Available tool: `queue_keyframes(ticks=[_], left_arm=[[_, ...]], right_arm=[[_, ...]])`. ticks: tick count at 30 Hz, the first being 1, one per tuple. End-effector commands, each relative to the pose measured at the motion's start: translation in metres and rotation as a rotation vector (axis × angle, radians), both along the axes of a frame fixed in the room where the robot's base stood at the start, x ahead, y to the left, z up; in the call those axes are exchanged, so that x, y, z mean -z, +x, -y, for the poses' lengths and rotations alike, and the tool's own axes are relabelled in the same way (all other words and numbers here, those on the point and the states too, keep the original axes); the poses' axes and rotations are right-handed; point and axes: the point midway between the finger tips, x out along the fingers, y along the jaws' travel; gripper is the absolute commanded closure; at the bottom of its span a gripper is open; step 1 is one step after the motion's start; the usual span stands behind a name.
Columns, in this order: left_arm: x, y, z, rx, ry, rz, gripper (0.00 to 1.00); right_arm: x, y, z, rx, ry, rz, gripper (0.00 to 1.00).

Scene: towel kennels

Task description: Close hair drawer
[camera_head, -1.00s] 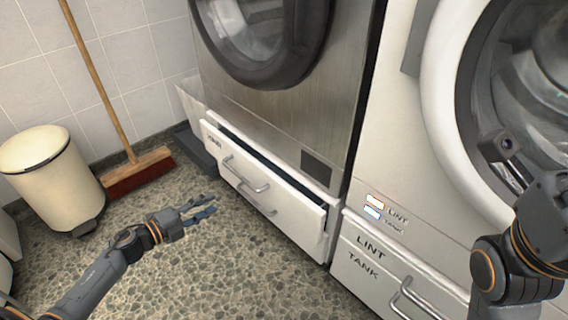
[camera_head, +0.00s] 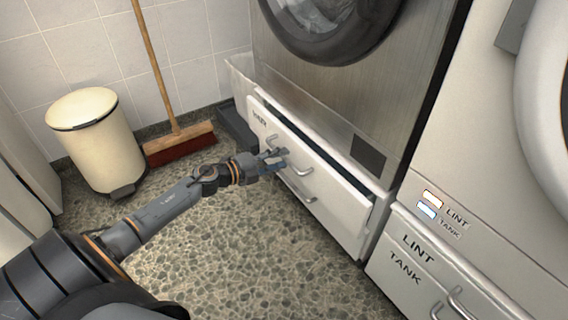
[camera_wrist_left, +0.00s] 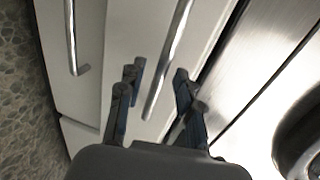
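The hair drawer (camera_head: 335,188), a white front with a partly hidden label at its left end, stands pulled out under the steel machine. A dark gap shows behind its top edge. Its bar handle (camera_head: 304,171) is partly hidden by my left gripper (camera_head: 278,158), which is at the left part of the drawer front. In the left wrist view my left gripper (camera_wrist_left: 156,72) is open, with the handle (camera_wrist_left: 167,60) showing between its fingers. Whether the fingers touch the handle I cannot tell. My right gripper is not in view.
A lower handle (camera_head: 298,190) sits below on the same unit. The lint tank drawer (camera_head: 412,262) is to the right. A cream bin (camera_head: 97,140) and a broom (camera_head: 178,143) stand at the left by the tiled wall. The speckled floor (camera_head: 240,245) in front is clear.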

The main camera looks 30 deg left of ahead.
Motion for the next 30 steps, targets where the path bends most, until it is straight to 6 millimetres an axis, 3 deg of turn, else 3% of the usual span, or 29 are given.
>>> queue_keyframes(ticks=[6,15,16,21,30], left_arm=[[0.004,0.017,0.007,0.000,0.000,0.000,0.65],[0.004,0.018,0.008,0.000,0.000,-0.001,0.65],[0.004,0.018,0.008,0.000,-0.001,-0.001,0.67],[0.004,0.018,0.008,0.000,-0.001,-0.001,1.00],[0.004,0.020,0.008,0.000,-0.001,0.000,1.00]], right_arm=[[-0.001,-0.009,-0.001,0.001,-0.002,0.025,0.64],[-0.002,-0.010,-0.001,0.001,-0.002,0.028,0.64],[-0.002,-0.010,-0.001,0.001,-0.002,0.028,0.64],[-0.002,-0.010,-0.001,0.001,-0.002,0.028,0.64],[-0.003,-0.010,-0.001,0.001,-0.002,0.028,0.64]])
